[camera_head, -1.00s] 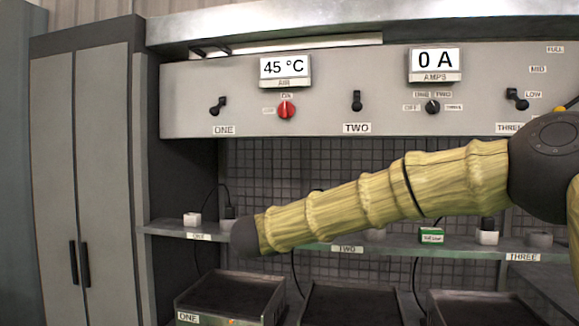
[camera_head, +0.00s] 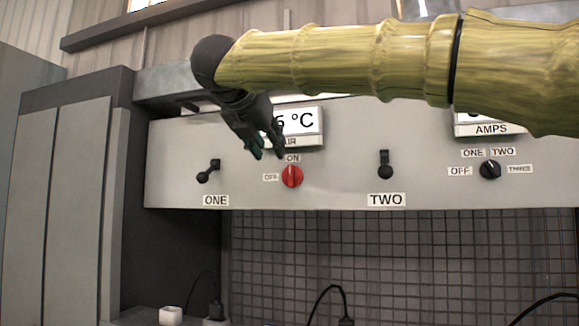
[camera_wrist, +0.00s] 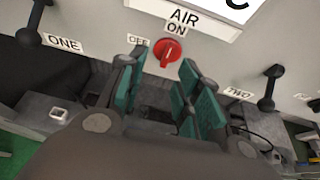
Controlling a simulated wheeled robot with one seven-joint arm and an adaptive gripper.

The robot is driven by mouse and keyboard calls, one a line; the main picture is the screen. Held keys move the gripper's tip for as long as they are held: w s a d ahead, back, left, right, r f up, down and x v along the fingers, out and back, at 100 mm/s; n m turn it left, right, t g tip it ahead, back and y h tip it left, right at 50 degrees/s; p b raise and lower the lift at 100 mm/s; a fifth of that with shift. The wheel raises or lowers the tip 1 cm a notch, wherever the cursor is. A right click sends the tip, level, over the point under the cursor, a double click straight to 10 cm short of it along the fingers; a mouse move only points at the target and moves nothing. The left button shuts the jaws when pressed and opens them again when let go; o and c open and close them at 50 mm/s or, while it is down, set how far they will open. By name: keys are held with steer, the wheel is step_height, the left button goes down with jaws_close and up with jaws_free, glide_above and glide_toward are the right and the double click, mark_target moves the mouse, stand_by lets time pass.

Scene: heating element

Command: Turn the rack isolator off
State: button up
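The red rotary knob (camera_head: 292,176) is on the grey panel, with an ON label above it and an OFF label to its left. Its white mark looks close to upright, toward ON. It also shows in the wrist view (camera_wrist: 170,53), beyond and between my fingertips. My gripper (camera_head: 268,150) is just up and left of the knob in the head view, fingers pointing down toward it. In the wrist view my gripper (camera_wrist: 158,75) is open with green pads apart and nothing between them. Contact with the knob is not visible.
Black lever switches ONE (camera_head: 208,171) and TWO (camera_head: 385,164) flank the knob. A black selector (camera_head: 490,170) sits under the AMPS display (camera_head: 488,128). The AIR display (camera_head: 298,125) is partly hidden by my gripper. A tall cabinet (camera_head: 80,190) stands at left.

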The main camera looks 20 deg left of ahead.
mark_target(290, 169)
steer(key=x, duration=0.3)
steer(key=d+p+x, duration=0.1)
steer(key=x, duration=0.2)
steer(key=d+p+x, duration=0.1)
steer(key=x, duration=0.3)
steer(key=shift+w, duration=0.15)
steer(key=shift+a, duration=0.1)
steer(key=shift+c, duration=0.4)
